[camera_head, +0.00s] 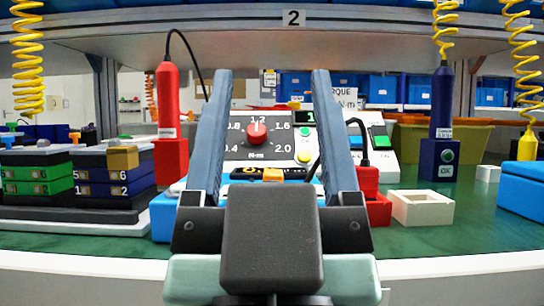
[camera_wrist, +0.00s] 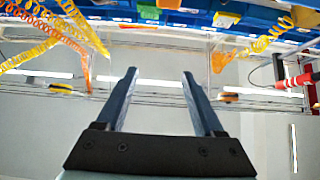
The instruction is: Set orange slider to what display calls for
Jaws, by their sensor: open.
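A white and grey panel stands in the middle of the head view, with a red knob (camera_head: 256,133) on a dial marked 0.4 to 2.0 N·m. A dark display (camera_head: 296,117) with a green digit sits at its upper right, partly hidden by my right finger, so I cannot read it fully. Below the dial, an orange slider (camera_head: 272,174) sits on a black strip; its setting is too small to tell. My gripper (camera_head: 271,75) is open and empty, its fingers pointing up in front of the panel. In the wrist view the fingers (camera_wrist: 159,73) are apart with nothing between them.
Green and blue numbered blocks (camera_head: 38,180) stand at left. A cream square box (camera_head: 421,208) stands right. The green bench (camera_head: 440,235) is clear at front right.

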